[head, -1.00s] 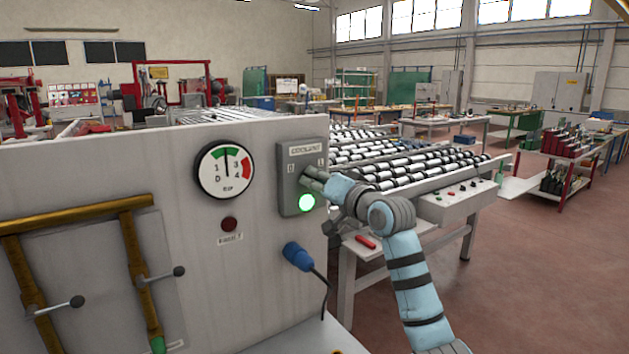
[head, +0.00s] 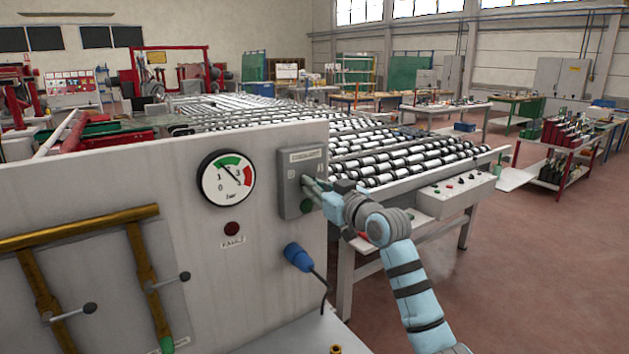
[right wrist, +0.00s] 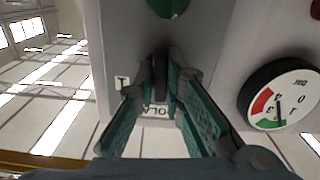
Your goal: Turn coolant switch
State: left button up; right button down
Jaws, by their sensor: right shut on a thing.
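The grey coolant box (head: 290,206) is mounted at the right end of a pale panel, with a label along its top. My right gripper (head: 308,184) reaches it from the right and covers the switch knob in the head view. In the right wrist view, the dark coolant switch (right wrist: 160,72) stands upright between the fingers of my right gripper (right wrist: 164,82), which is shut on it. A dark green, unlit lamp (right wrist: 168,5) sits on the box by the switch. My left gripper is not in view.
A round pressure gauge (head: 226,178) is left of the box; its exact reading is hard to tell. A dark red lamp (head: 232,228) and a blue plug (head: 298,257) with a cable are below. A roller conveyor (head: 410,165) stands behind my right arm.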

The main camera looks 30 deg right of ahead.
jog(key=shift+n+p, duration=0.35)
jog(key=shift+n, duration=3.05)
jog(key=c, duration=1.7)
grip_release()
jog(key=shift+s, duration=0.1)
jog(key=s, duration=0.4)
jog(key=s+d, duration=0.1)
jog(key=s, duration=0.7)
jog(key=shift+d, duration=0.35)
